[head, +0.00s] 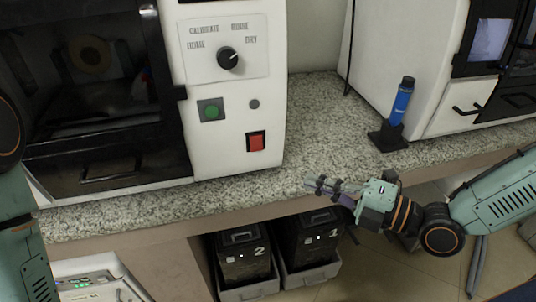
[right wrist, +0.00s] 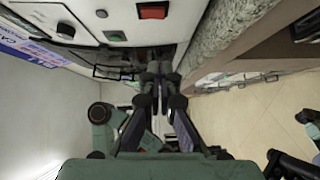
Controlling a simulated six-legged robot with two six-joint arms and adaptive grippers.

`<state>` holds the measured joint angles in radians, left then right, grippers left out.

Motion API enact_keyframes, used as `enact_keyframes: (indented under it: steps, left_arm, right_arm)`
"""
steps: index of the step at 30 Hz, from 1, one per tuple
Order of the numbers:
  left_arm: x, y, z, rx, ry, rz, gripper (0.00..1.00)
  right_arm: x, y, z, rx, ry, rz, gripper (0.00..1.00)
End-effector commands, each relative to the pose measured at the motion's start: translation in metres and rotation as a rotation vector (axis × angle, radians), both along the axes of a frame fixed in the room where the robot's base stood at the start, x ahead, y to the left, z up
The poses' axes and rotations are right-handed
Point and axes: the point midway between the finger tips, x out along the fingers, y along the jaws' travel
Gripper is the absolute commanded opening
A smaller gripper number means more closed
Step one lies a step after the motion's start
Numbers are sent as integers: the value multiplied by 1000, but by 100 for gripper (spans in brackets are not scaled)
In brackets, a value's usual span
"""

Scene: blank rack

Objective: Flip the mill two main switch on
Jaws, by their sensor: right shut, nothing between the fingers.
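A red rocker switch (head: 256,142) in a black frame sits low on the white front panel of the left machine. It also shows at the top of the right wrist view (right wrist: 153,11). I cannot read any label that marks the machine as mill two. My right gripper (head: 318,185) is shut and empty, in front of the counter edge, below and to the right of the switch and apart from it. Its closed fingers show in the right wrist view (right wrist: 160,75). My left gripper is not in view; only parts of my left arm show at the left edge.
Above the switch are a green button (head: 211,110), a small grey knob (head: 254,104) and a black dial (head: 228,58). Bins marked 2 (head: 243,257) and 1 (head: 309,240) sit below.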

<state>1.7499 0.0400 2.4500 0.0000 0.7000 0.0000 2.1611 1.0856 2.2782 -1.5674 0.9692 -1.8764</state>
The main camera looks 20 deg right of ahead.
Motion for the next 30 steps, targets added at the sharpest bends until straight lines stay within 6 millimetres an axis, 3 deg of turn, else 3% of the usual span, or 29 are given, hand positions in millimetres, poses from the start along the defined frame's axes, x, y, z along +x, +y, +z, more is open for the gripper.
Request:
enact_keyframes:
  steps: [11,30]
  left_arm:
    - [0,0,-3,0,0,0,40]
    - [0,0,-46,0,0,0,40]
  right_arm:
    - [2,2,-1,1,2,1,0]
    - [35,37,-5,-3,1,3,0]
